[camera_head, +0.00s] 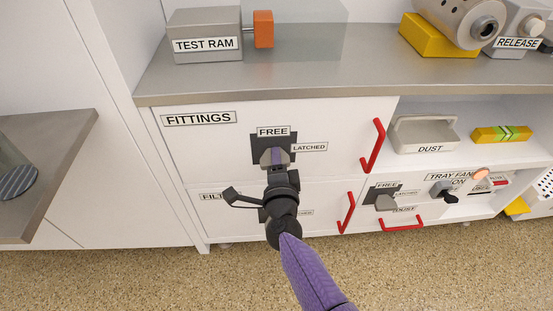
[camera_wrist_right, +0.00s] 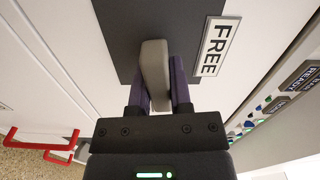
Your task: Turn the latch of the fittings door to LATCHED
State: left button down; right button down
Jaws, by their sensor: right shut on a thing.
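The fittings door (camera_head: 215,152) is a white panel under the grey counter, with a FITTINGS label at its upper left and a red handle (camera_head: 373,146) at its right. Its latch (camera_head: 265,157) is a grey lever on a dark plate, with FREE above and LATCHED to the right. My right gripper (camera_head: 276,160) is shut on the lever; in the wrist view the purple fingers lie on both sides of the grey lever (camera_wrist_right: 154,70), near the FREE label (camera_wrist_right: 214,46). The gripper hides part of the lever, so its exact angle cannot be told. My left gripper is not in view.
Below is another door, its latch mostly hidden by my right arm. To the right are a second FREE latch (camera_head: 386,202), a black knob (camera_head: 444,190) and a DUST tray (camera_head: 424,133). A test ram (camera_head: 205,24) stands on the counter. The speckled floor in front is clear.

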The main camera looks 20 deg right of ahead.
jog(key=shift+f+m, duration=0.1)
jog(key=shift+m, duration=0.4)
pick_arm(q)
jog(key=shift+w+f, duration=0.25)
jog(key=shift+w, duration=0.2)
pick_arm(e)
jog(key=shift+m, duration=0.3)
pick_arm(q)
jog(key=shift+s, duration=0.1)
pick_arm(e)
jog(key=c, duration=0.6)
grip_release()
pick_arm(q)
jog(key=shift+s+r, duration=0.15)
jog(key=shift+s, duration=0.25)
pick_arm(e)
jog(key=shift+o, duration=0.3)
jog(key=shift+s, duration=0.1)
pick_arm(q)
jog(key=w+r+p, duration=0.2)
jog(key=p, duration=0.1)
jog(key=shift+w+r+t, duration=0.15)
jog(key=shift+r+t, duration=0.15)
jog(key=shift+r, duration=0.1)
pick_arm(e)
jog(key=v, duration=0.9)
jog(key=shift+s+a, duration=0.15)
jog(key=shift+s, duration=0.25)
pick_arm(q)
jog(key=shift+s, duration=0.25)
